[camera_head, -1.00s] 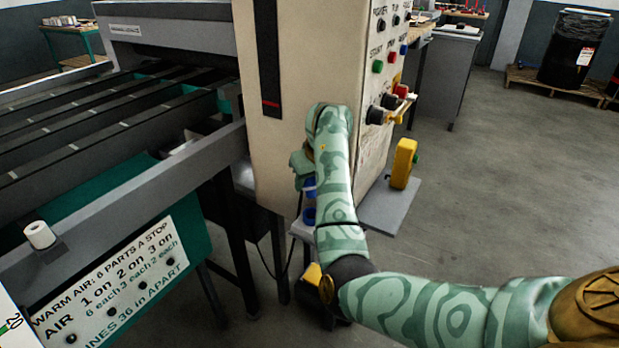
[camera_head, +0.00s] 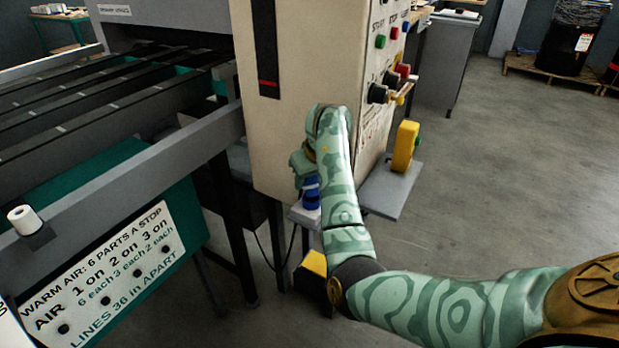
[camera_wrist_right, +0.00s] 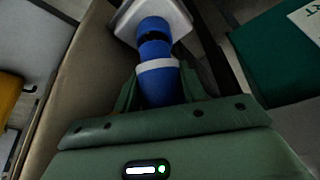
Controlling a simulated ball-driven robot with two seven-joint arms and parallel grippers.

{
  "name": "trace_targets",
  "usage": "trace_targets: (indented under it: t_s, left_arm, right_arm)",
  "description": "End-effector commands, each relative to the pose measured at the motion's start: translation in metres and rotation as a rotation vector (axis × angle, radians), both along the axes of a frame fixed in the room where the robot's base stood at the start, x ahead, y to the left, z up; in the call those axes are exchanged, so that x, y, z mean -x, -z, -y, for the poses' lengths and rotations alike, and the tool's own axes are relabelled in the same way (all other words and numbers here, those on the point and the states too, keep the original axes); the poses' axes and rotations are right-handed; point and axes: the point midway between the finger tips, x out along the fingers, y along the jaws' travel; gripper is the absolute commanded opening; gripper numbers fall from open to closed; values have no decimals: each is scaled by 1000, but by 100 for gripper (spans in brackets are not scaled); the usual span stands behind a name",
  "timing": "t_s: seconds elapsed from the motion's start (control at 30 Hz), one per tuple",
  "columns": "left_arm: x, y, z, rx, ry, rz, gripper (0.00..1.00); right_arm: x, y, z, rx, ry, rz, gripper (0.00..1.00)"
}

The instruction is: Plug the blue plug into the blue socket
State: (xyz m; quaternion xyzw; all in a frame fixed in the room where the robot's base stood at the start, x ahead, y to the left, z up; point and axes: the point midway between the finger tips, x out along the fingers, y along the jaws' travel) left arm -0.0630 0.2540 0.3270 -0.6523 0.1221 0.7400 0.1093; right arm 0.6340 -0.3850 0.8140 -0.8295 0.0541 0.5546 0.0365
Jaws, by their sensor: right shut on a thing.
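The blue plug (camera_head: 310,182), with a pale band, is in my right gripper (camera_head: 303,165), low beside the cream cabinet. In the right wrist view the gripper's fingers (camera_wrist_right: 160,98) are shut on the plug (camera_wrist_right: 164,88). The blue socket (camera_head: 311,203) stands on a pale plate just below the plug. The socket (camera_wrist_right: 154,27) also shows in the wrist view, in line with the plug. A dark slit shows where the two meet; I cannot tell how deep the plug sits. My left gripper is not in view.
The cream cabinet (camera_head: 308,60) stands close behind my right forearm, with buttons and knobs on its right side. A yellow device (camera_head: 405,146) stands on a grey shelf (camera_head: 385,192). A yellow-topped block (camera_head: 314,263) sits below the socket. Open floor lies to the right.

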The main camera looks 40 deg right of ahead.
Motion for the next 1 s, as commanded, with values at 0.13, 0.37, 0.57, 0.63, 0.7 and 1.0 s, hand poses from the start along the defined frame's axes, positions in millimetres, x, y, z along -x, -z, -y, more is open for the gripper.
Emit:
trace_targets:
  t_s: [0.13,0.37,0.57,0.63,0.7,1.0]
  left_arm:
    - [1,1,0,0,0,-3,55]
    - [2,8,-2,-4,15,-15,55]
    - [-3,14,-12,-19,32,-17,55]
    - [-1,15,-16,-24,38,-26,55]
    - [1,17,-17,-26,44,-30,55]
    - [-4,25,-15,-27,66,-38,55]
  right_arm:
    - [0,0,0,1,0,7,3]
    - [0,3,-1,7,-2,65,3]
    - [2,3,-1,17,2,119,3]
    - [2,3,-1,17,1,136,3]
    - [2,3,-1,20,1,154,3]
    - [4,3,-1,31,3,224,3]
